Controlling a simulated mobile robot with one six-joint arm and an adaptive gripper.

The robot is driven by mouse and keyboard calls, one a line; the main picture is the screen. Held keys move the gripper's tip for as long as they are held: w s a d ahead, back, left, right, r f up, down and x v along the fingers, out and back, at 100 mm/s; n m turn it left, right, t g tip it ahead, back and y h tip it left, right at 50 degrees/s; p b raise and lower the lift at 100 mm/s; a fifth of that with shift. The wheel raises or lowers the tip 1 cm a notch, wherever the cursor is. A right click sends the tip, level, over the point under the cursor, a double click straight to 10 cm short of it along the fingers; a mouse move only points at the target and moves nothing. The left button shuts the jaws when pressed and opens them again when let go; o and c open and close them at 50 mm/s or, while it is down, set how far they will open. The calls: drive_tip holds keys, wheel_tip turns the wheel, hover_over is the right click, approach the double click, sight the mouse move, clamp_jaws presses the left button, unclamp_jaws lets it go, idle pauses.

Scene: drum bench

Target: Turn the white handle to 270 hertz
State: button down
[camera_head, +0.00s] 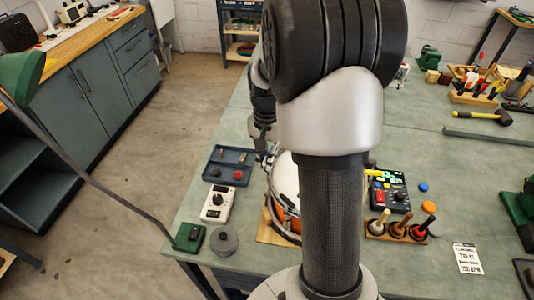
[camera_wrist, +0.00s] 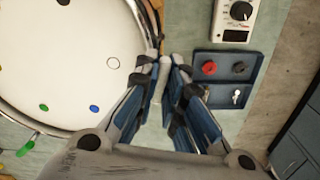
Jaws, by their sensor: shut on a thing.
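The white handle (camera_wrist: 165,82) is a pale bar at the rim of the drum in the wrist view, between my fingertips. My gripper (camera_wrist: 162,70) is shut on it, one finger on each side. The drum (camera_wrist: 70,65) has a white head with coloured dots; a white ringed dot lies near the gripped handle. A green handle (camera_wrist: 26,148) sticks out from the rim at lower left. In the head view my arm covers most of the drum (camera_head: 284,178) and hides the white handle. A paper card (camera_head: 467,258) on the bench seems to read 270 HZ and 120 BPM.
A blue tray (camera_head: 228,165) with small parts and a white meter (camera_head: 220,203) with a knob stand left of the drum. A dark box with a lit display (camera_head: 390,190), its reading illegible, and a wooden rack (camera_head: 395,231) stand right.

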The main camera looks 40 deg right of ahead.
drive_tip(key=shift+n, duration=0.6)
drive_tip(key=c, duration=1.7)
unclamp_jaws()
wheel_tip(320, 180, up, 12)
drive_tip(key=shift+r, duration=0.1)
